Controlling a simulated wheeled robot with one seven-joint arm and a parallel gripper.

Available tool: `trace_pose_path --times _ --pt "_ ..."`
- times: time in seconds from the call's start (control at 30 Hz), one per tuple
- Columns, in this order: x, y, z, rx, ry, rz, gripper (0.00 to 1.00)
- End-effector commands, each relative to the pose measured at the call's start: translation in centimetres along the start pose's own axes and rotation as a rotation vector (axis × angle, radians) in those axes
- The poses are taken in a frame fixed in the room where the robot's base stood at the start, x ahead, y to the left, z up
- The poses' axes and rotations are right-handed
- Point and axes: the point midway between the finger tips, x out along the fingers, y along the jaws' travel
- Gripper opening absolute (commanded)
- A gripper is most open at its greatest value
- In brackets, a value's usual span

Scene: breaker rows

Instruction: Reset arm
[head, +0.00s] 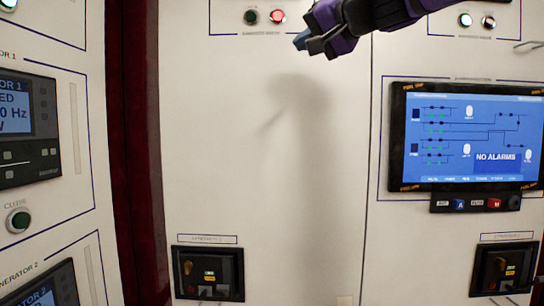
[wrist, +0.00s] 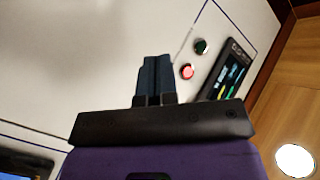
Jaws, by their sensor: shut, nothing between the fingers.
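My gripper (head: 301,40) shows at the top of the head view, in front of the white cabinet front (head: 262,130), with my purple and black arm coming in from the upper right. In the wrist view its two dark blue fingers (wrist: 154,75) lie side by side, shut and empty. The fingertips are to the right of a red button (head: 277,16) and a dark green button (head: 250,16) in the head view. In the wrist view the red button (wrist: 187,72) and the green button (wrist: 201,47) are right of the fingers.
A lit screen reading NO ALARMS (head: 470,140) is on the right panel. Breaker units (head: 208,273) and (head: 505,267) sit low. Generator panels (head: 28,130) stand at left beyond a dark red strip (head: 148,150).

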Motion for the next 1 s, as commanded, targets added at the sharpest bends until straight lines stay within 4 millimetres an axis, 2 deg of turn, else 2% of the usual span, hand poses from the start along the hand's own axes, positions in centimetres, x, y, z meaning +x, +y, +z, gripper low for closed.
trace_pose_path --times 0.03,0.3,0.6,0.7,0.8,0.9,1.0 --pt "-2.1 1.9 1.9 -0.038 -0.04 0.061 0.0" --pt "-12.0 12.6 12.0 -0.168 -0.279 0.385 0.0" --pt "-24.1 22.9 22.8 -0.221 -0.52 0.728 0.0" --pt "-27.4 25.3 25.7 -0.227 -0.584 0.818 0.0" --pt "-29.7 26.9 27.7 -0.231 -0.627 0.882 0.0" --pt "-31.0 27.7 28.8 -0.233 -0.651 0.918 0.0" --pt "-31.5 28.0 29.2 -0.234 -0.661 0.931 0.0"
